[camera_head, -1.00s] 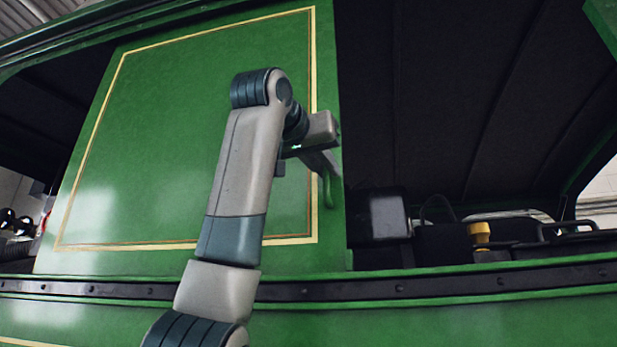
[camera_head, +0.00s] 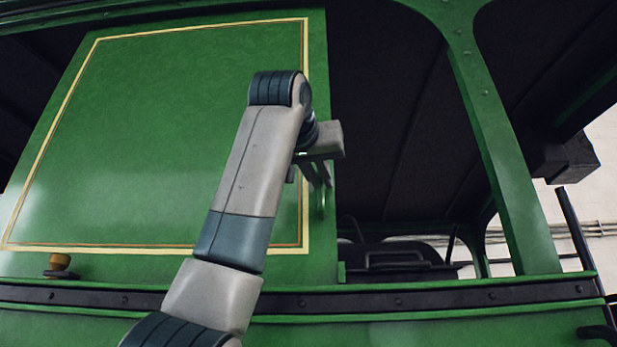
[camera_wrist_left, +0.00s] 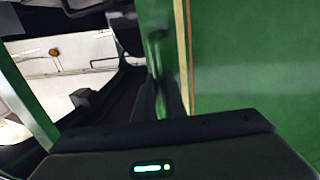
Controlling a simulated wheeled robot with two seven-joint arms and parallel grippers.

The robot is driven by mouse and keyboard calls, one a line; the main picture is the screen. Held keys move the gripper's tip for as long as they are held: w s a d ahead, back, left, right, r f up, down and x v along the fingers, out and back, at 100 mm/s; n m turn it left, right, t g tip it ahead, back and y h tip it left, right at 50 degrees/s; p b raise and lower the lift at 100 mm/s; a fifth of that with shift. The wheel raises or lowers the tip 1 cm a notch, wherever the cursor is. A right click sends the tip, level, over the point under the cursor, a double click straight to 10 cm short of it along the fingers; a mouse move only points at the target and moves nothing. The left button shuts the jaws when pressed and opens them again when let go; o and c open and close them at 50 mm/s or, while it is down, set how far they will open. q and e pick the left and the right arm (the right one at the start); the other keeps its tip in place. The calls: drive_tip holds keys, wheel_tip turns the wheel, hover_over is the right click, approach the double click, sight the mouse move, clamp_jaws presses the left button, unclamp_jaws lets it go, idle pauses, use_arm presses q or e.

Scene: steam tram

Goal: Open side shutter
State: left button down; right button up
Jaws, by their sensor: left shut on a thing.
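The side shutter (camera_head: 150,150) is a large green panel with a gold line border, upright in the tram's side, and fills the left and middle of the head view. Its plain right edge borders a dark opening. A green handle (camera_head: 323,204) stands near that edge. My left gripper (camera_head: 322,178) is at the handle, shut on it, though my arm partly covers the contact. In the left wrist view the handle (camera_wrist_left: 157,45) rises between the dark fingers (camera_wrist_left: 168,100), with the green panel (camera_wrist_left: 250,75) to the right. My right gripper is not in view.
A dark cab opening (camera_head: 400,130) lies between the shutter and a green pillar (camera_head: 500,170). A dark riveted rail (camera_head: 400,300) runs below. A small brass-coloured knob (camera_head: 59,263) shows at the shutter's lower left. A dark rod (camera_head: 580,235) stands at the far right.

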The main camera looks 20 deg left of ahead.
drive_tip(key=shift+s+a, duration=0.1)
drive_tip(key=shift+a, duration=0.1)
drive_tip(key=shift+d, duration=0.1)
use_arm(q)
drive_tip(key=c, duration=2)
unclamp_jaws()
drive_tip(key=shift+o, duration=0.9)
drive_tip(key=shift+a, duration=0.1)
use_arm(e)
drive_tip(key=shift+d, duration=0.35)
use_arm(q)
drive_tip(key=shift+s+b, duration=0.4)
drive_tip(key=shift+s, duration=0.15)
drive_tip(key=s+b, duration=0.6)
drive_tip(key=s, duration=1)
drive_tip(key=shift+s+d+b, duration=0.15)
drive_tip(key=shift+d+b, duration=0.15)
drive_tip(key=shift+d, duration=0.05)
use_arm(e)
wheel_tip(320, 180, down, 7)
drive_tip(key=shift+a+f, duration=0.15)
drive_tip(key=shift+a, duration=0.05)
